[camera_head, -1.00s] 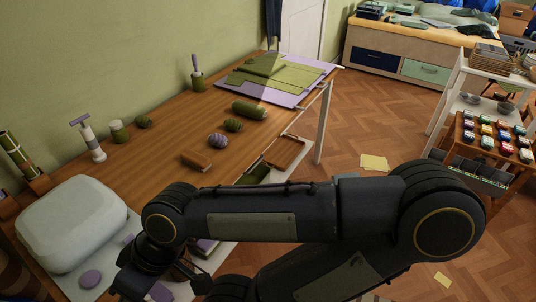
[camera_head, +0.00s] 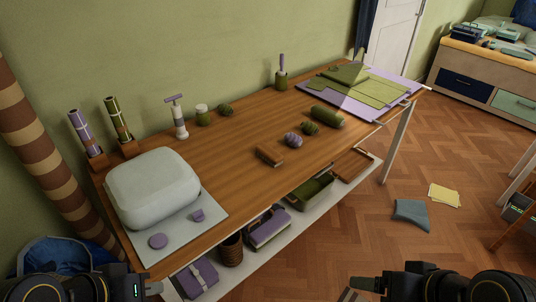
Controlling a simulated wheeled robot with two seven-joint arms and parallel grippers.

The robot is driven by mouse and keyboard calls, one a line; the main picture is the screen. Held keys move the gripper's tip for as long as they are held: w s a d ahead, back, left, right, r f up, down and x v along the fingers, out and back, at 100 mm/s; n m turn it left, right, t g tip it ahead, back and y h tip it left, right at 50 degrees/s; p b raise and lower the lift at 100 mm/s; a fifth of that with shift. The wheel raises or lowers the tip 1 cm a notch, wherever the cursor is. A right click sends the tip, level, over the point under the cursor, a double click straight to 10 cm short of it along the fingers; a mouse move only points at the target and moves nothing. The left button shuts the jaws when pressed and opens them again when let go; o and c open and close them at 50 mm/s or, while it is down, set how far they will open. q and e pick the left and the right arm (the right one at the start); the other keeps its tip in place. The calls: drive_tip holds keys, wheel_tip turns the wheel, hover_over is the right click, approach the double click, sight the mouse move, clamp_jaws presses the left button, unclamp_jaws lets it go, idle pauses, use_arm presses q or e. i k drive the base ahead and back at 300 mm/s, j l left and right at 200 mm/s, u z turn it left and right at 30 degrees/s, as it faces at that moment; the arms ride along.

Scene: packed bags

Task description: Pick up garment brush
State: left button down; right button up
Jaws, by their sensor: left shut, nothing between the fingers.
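A small brown wooden block (camera_head: 270,157), which looks like the garment brush, lies on the front part of the wooden table (camera_head: 240,148), left of a purple striped ball. My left gripper (camera_head: 153,288) shows at the bottom left edge, shut and empty. It is well below and left of the block, apart from it. My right gripper (camera_head: 364,284) shows at the bottom, pointing left, below and right of the block. I see nothing in it, and its jaw opening is not clear.
A pale rounded case (camera_head: 152,187) stands on a mat at the table's left end. Purple and green yarn balls (camera_head: 293,140) and a green roll (camera_head: 327,117) lie right of the block. A lower shelf (camera_head: 277,249) holds boxes and a basket.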

sight(270, 155)
drive_tip(key=i+l, duration=0.6)
drive_tip(key=i, duration=0.15)
drive_tip(key=i+l+u, duration=0.15)
drive_tip(key=u, duration=0.3)
drive_tip(key=i+l+u, duration=0.1)
drive_tip(key=u, duration=0.35)
drive_tip(key=i+l+u, duration=0.1)
drive_tip(key=l+u, duration=0.3)
drive_tip(key=j+u, duration=0.1)
drive_tip(key=u, duration=0.4)
